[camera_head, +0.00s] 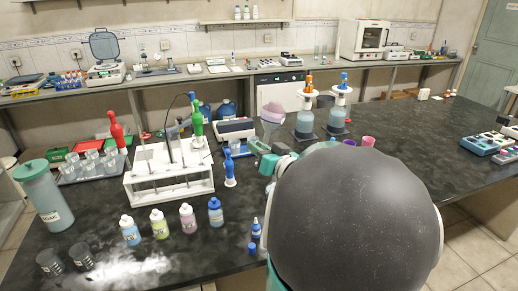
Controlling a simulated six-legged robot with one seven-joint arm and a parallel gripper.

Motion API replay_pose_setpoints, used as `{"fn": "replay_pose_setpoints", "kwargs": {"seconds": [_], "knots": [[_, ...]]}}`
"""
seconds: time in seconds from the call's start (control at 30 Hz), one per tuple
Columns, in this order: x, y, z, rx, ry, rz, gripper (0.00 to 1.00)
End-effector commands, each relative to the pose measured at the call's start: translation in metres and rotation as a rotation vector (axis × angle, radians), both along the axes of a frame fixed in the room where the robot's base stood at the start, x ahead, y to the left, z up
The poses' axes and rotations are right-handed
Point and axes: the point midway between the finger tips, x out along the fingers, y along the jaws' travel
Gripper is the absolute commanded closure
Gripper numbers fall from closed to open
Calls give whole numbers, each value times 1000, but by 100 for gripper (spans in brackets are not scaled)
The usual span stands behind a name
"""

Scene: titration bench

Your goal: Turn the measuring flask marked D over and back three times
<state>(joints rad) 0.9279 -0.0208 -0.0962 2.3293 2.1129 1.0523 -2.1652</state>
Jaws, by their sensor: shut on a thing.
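My gripper (262,147), with pale green parts, shows just past the dark dome of my own arm, above the black bench. It is shut on a clear flask (271,116). The flask's wide part is at the top, with a pinkish-grey tone, and it narrows downward to the jaws, so it looks upside down or strongly tilted. The mark D cannot be read at this size. The fingertips and the lower end of the flask are partly hidden by the gripper and the dome.
A white rack (170,185) with glassware stands left of the gripper, with a blue-bulbed pipette filler (230,168) beside it. Two dispenser bottles (337,118) stand behind to the right. Small bottles (187,218) line the front.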

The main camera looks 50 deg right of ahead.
Motion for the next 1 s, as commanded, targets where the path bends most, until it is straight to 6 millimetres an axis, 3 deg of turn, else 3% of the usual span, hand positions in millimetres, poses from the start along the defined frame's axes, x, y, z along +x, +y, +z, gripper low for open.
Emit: {"fn": "replay_pose_setpoints", "kwargs": {"seconds": [0.33,0.7,1.0], "knots": [[0,0,0,102,-20,0,100],[1,3,-1,693,-130,2,100],[1,3,-1,935,-175,1,100]]}}
